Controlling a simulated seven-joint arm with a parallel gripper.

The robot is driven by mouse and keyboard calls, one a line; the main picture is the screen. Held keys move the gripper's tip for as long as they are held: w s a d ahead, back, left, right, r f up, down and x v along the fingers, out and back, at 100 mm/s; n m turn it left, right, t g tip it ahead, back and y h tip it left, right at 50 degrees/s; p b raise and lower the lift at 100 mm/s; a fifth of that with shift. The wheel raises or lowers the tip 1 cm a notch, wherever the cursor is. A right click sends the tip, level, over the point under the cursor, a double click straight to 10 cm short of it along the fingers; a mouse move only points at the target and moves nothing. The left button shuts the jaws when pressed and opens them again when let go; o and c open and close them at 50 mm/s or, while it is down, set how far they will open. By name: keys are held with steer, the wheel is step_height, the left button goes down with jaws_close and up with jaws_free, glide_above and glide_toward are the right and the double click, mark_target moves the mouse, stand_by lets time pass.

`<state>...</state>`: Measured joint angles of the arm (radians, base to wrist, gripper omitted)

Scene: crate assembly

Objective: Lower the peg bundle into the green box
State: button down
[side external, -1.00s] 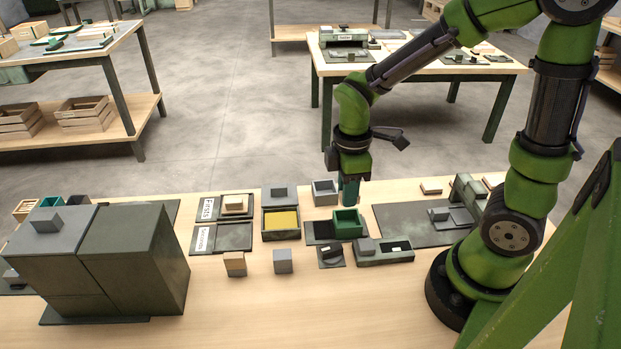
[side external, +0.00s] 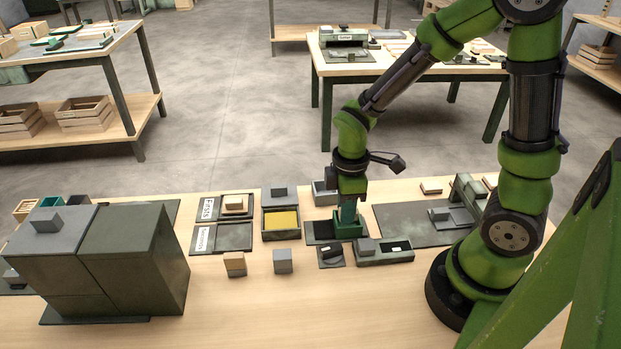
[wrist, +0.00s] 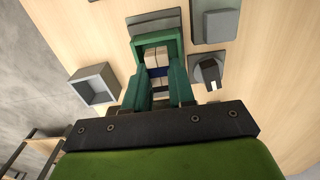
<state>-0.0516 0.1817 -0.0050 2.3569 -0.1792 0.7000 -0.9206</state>
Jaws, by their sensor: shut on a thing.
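The green box (side external: 347,231) stands on a dark mat near the middle of the table. My gripper (side external: 348,212) points straight down over it, with its fingertips at the box's opening. In the wrist view my gripper (wrist: 160,74) is shut on the peg bundle (wrist: 157,58), several pale wooden pegs with a dark blue band. The bundle shows between the two green fingers, framed by the rim of the green box (wrist: 153,34). The side view hides the bundle, and I cannot tell whether it touches the box floor.
A grey open box (side external: 322,190) stands close behind the green box. A long green tray (side external: 385,257) with a grey block is at front right. A small dark stand (side external: 330,256) is in front. A box with yellow inside (side external: 281,222) is to the left. Bare table lies in front.

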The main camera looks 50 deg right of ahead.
stand_by(0.4)
steer(key=c, duration=0.9)
jaws_free()
steer(key=shift+o, duration=0.2)
steer(key=shift+r, duration=3.5)
steer(key=shift+s+a+f+m, duration=0.1)
steer(key=shift+a+m, duration=0.05)
steer(key=shift+m, duration=0.85)
steer(key=s+a+r+m+t+y, duration=0.1)
steer(key=s+r+m+t+y, duration=0.1)
steer(key=s+r+m+t, duration=0.2)
step_height(320, 180, up, 9)
steer(key=m+t, duration=0.3)
steer(key=m, duration=0.4)
steer(key=shift+s+a, duration=0.2)
steer(key=shift+a, duration=0.15)
